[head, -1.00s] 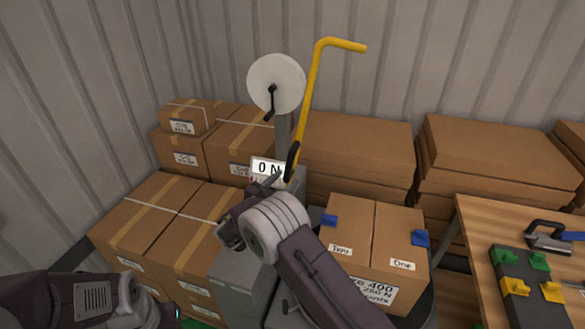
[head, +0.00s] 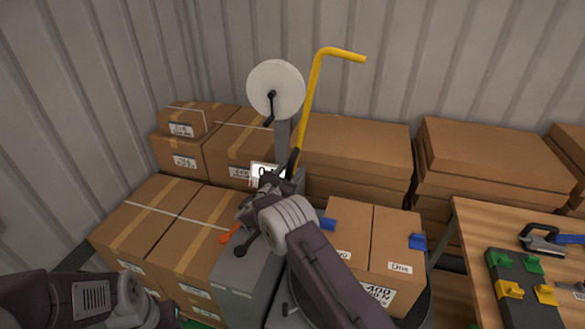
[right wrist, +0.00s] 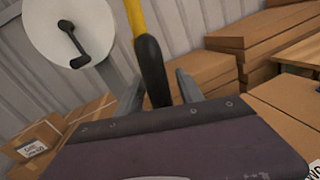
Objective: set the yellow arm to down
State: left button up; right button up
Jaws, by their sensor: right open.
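The yellow arm (head: 313,92) is a tall bent bar with a black grip, standing nearly upright and leaning slightly right in the head view. Its top end bends to the right. In the right wrist view its black grip (right wrist: 152,72) passes between the two fingers of my right gripper (right wrist: 160,90). In the head view my right gripper (head: 283,172) is at the grip's lower end, with its fingers open; contact cannot be told. My left arm (head: 100,300) shows at the lower left; its fingertips are not clearly visible.
A white disc with a black crank (head: 275,89) stands left of the yellow arm. A wooden table (head: 480,235) with colored clamps is at right.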

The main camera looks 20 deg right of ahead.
grip_shut()
dwell(1.4)
